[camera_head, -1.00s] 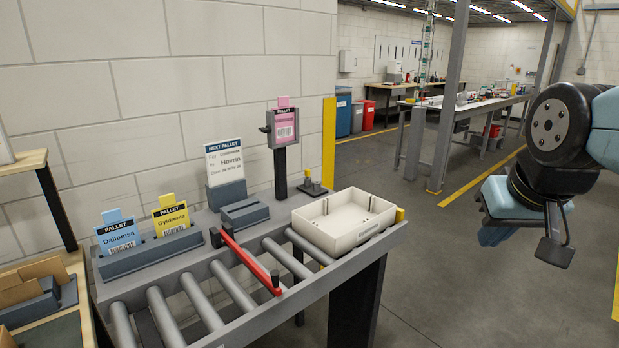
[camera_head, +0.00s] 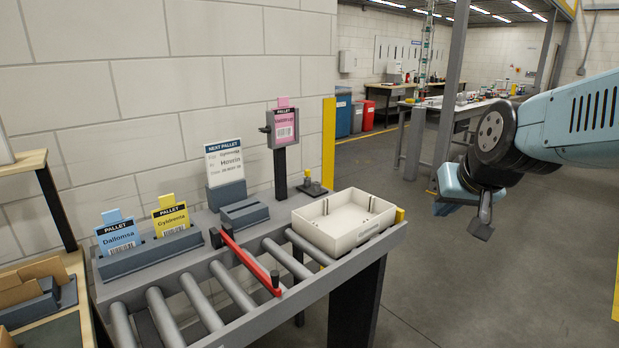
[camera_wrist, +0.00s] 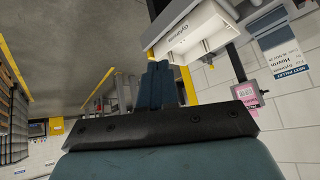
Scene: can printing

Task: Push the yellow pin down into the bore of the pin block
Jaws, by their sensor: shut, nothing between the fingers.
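A small dark block (camera_head: 313,188), which looks like the pin block, sits at the back edge of the conveyor, behind the white tray. A short upright pin with a yellowish top (camera_head: 308,173) stands on it; how deep it sits is too small to tell. My gripper (camera_head: 443,209) hangs in the air to the right of the conveyor, well apart from the block. In the wrist view its blue fingers (camera_wrist: 160,85) are together with nothing between them.
The white tray (camera_head: 318,235) stands on the conveyor's right end, with a yellow piece (camera_head: 400,215) at the corner. A red bar (camera_head: 250,262) crosses the rollers. A post with a pink card (camera_head: 285,127) rises left of the block. Open floor lies under my arm.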

